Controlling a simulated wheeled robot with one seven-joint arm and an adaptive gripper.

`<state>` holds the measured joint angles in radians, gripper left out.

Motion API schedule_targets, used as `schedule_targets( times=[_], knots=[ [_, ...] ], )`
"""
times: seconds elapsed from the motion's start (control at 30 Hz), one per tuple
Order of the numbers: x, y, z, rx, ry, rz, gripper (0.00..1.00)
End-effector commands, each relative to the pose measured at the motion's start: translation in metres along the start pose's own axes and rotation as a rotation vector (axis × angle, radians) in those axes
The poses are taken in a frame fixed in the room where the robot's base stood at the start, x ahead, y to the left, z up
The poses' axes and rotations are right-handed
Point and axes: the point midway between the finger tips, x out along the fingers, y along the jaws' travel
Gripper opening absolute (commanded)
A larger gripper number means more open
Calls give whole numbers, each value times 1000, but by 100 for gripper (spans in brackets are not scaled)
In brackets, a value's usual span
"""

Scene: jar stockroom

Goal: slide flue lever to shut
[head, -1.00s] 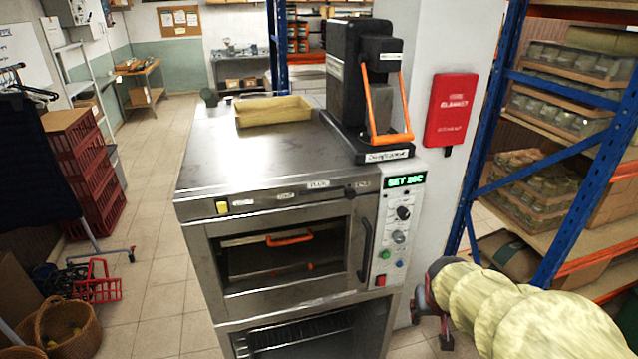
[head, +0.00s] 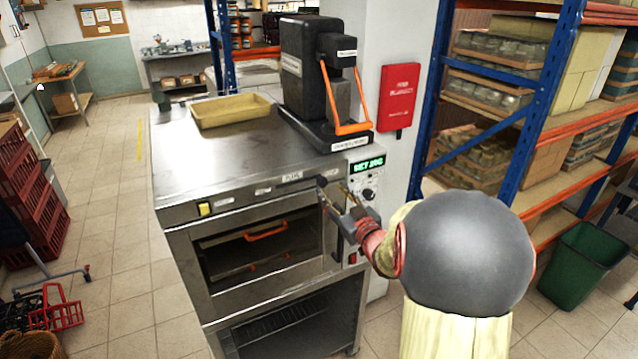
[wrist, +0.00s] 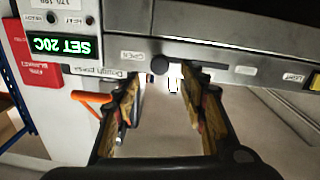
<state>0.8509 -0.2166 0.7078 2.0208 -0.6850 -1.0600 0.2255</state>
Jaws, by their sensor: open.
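The flue lever shows in the wrist view as a round dark knob (wrist: 160,64) on the oven's upper front strip. It sits beside a label that seems to read OPEN, upside down in this view. My gripper (wrist: 165,84) is open, its two fingers either side of the knob's position, with no visible grip on it. In the head view my gripper (head: 333,190) is at the right end of the strip on the oven (head: 180,230), and the knob cannot be made out clearly there.
A black press with an orange handle (head: 345,128) and a tan tray (head: 230,110) stand on the oven top. The green display (head: 367,163) is close to my gripper. A blue shelf rack (head: 535,110) and a green bin (head: 580,265) are at right.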

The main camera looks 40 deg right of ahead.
Motion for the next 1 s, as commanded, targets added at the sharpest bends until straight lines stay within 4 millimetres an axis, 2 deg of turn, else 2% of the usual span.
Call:
schedule_targets(
  times=[0.3,0.5,0.87,1.0],
  knots=[
    [47,-1,0,0,-3,-1,42],
    [68,0,0,0,-3,0,42],
    [73,0,1,0,-3,2,42],
    [72,0,1,0,-3,1,34]
  ],
)
